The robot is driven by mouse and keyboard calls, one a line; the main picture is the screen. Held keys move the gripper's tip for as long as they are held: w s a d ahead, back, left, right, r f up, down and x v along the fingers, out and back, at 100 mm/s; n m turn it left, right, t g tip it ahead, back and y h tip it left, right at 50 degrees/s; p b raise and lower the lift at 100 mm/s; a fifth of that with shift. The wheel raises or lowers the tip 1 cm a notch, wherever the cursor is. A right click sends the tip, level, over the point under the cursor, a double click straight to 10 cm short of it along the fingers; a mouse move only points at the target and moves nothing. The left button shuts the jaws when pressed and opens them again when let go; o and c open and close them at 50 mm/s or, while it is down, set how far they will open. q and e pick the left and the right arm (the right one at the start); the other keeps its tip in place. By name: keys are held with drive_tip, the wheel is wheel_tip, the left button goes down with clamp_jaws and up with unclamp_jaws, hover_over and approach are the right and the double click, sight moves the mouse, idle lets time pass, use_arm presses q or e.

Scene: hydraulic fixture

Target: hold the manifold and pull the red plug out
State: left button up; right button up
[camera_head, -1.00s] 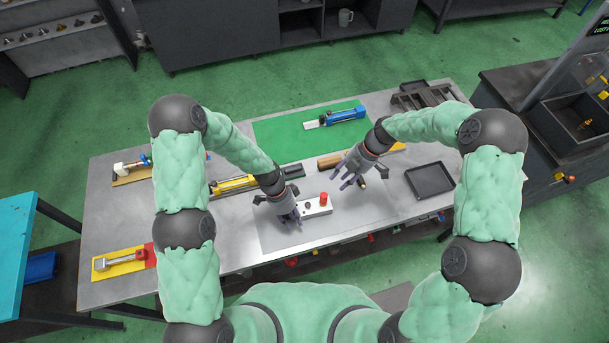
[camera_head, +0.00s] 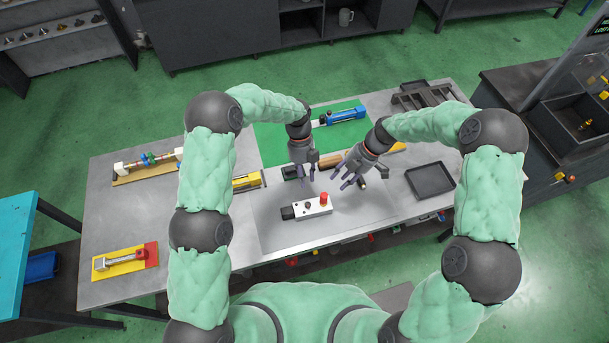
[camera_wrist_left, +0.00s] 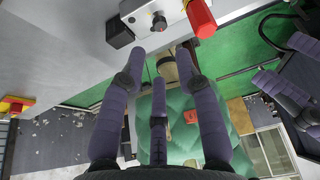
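The manifold (camera_head: 309,209) is a pale block lying flat on the grey work area, with a black fitting (camera_head: 288,213) at its left end. The red plug (camera_head: 324,198) stands in its right end. The left wrist view shows the manifold (camera_wrist_left: 165,20) and red plug (camera_wrist_left: 198,18) at the top edge, partly cut off. My left gripper (camera_head: 308,178) is behind the manifold on the table's far side, fingers spread, empty and apart from it. My right gripper (camera_head: 347,183) is right of and behind the plug, fingers spread and empty, not touching it. It also shows in the left wrist view (camera_wrist_left: 268,88).
A black tray (camera_head: 431,192) lies to the right on the table (camera_head: 105,195). A green mat (camera_head: 270,131) with a blue cylinder (camera_head: 345,117) is at the back. A yellow plate (camera_head: 125,261) sits front left. The grey area in front of the manifold is clear.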

sight(308, 204)
use_arm(q)
drive_tip(key=x, duration=1)
drive_tip(key=shift+s+f, duration=0.2)
drive_tip(key=shift+f, duration=0.1)
clamp_jaws()
use_arm(e)
drive_tip(key=shift+o, duration=0.4)
